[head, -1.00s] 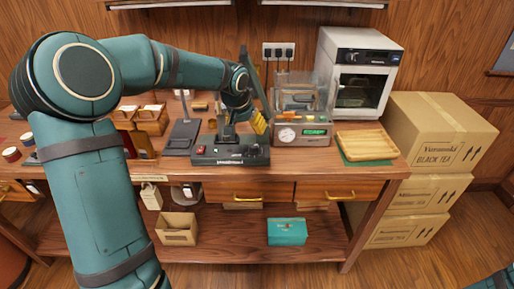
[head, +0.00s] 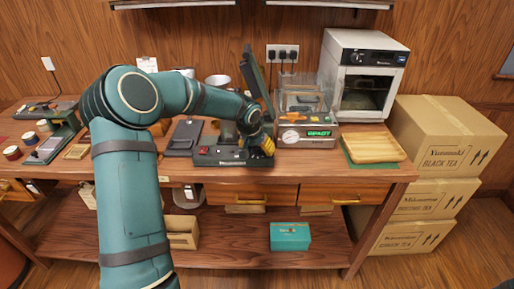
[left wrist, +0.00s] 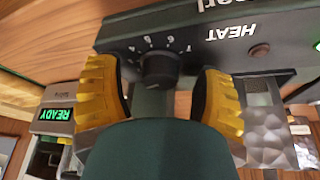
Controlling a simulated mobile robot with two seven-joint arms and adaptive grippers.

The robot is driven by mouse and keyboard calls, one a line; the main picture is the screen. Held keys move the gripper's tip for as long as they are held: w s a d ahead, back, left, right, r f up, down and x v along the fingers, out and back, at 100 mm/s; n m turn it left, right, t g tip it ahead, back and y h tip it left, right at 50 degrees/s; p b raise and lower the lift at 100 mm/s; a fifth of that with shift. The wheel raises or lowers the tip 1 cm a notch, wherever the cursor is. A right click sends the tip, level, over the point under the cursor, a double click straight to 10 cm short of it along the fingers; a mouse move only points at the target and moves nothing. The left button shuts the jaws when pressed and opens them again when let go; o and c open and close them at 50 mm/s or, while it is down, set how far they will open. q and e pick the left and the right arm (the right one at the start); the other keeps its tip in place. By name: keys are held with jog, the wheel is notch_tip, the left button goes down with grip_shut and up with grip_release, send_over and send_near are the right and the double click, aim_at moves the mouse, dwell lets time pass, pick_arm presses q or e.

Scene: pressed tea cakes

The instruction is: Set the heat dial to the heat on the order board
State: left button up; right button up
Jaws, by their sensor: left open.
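The heat dial (left wrist: 158,68) is a dark round knob on the black front panel marked HEAT, with small white numbers around it. The panel belongs to the black machine (head: 212,157) with a raised lid on the table. My left gripper (head: 262,147) is at the machine's front right. In the left wrist view, the yellow fingers of my left gripper (left wrist: 163,92) are open, one on each side of the dial. Gaps show between the fingers and the dial. The dial's exact setting is too small to read. I cannot make out an order board. My right gripper is out of view.
A steel machine (head: 290,142) with a green READY display (head: 319,133) stands close to the right of my left gripper. A wooden tray (head: 373,147) and a white oven (head: 362,75) are farther right. Cartons (head: 440,138) stand beside the table.

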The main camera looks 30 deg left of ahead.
pick_arm(q)
grip_shut()
jog(key=shift+r+p, duration=0.1)
jog(key=shift+p, duration=0.45)
jog(key=m+h+p, duration=0.1)
jog(key=m+p, duration=0.3)
jog(key=p, duration=0.2)
jog(key=shift+h, duration=0.4)
jog(key=shift+s+m+g+h+p, duration=0.1)
jog(key=shift+m+g+h+p, duration=0.3)
jog(key=shift+m+p, duration=0.9)
jog(key=shift+f, duration=0.2)
